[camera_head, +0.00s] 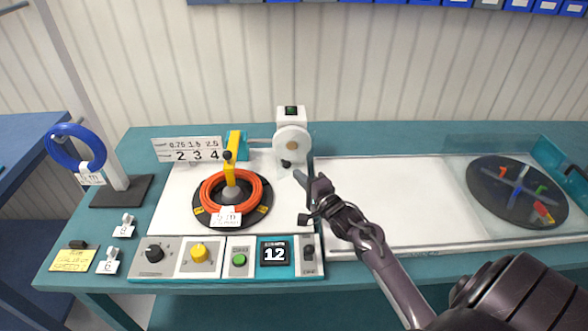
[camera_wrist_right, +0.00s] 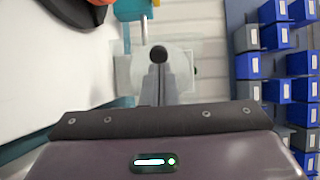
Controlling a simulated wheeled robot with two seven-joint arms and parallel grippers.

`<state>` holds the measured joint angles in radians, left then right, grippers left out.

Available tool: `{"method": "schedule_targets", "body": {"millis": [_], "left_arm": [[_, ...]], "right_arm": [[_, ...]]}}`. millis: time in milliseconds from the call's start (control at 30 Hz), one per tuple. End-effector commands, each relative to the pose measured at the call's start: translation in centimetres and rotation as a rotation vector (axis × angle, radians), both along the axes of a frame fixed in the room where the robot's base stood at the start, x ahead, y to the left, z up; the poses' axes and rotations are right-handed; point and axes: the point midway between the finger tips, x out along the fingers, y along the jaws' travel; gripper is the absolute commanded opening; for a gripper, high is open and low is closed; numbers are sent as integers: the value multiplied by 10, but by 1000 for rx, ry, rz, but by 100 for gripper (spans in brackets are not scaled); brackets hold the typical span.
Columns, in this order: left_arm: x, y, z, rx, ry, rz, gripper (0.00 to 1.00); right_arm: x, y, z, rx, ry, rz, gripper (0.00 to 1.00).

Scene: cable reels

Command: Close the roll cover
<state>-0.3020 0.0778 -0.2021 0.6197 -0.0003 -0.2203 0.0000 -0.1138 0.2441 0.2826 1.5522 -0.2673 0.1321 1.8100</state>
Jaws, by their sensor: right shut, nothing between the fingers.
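A white measuring unit (camera_head: 291,142) with a round disc on its front stands at the back middle of the bench. A black knob (camera_head: 286,163) sticks out low on it and appears to belong to its roll cover; how far the cover stands open is hard to tell. My right gripper (camera_head: 300,177) is shut and empty, just in front of and slightly right of the knob. In the right wrist view the shut fingers (camera_wrist_right: 157,82) point at the black knob (camera_wrist_right: 158,54), which sits just beyond the tips; contact cannot be told. My left gripper is not in view.
An orange cable coil (camera_head: 263,196) sits on a black turntable left of my right gripper. A control panel (camera_head: 225,256) runs along the front. The white bench top (camera_head: 410,190) between is mostly clear.

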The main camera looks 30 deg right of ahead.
Motion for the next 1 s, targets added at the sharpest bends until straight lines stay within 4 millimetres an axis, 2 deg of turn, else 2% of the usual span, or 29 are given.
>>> {"method": "schedule_targets", "body": {"millis": [100, 300, 733, 1000], "left_arm": [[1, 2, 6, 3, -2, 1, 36], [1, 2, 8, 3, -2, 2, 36], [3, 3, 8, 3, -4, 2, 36], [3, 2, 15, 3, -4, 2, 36]], "right_arm": [[18, 0, 2, -1, 0, 1, 0], [30, 0, 0, 0, 1, 0, 0], [31, 1, 0, 1, 1, -4, 0], [31, 2, 1, 4, 0, -75, 0]]}}
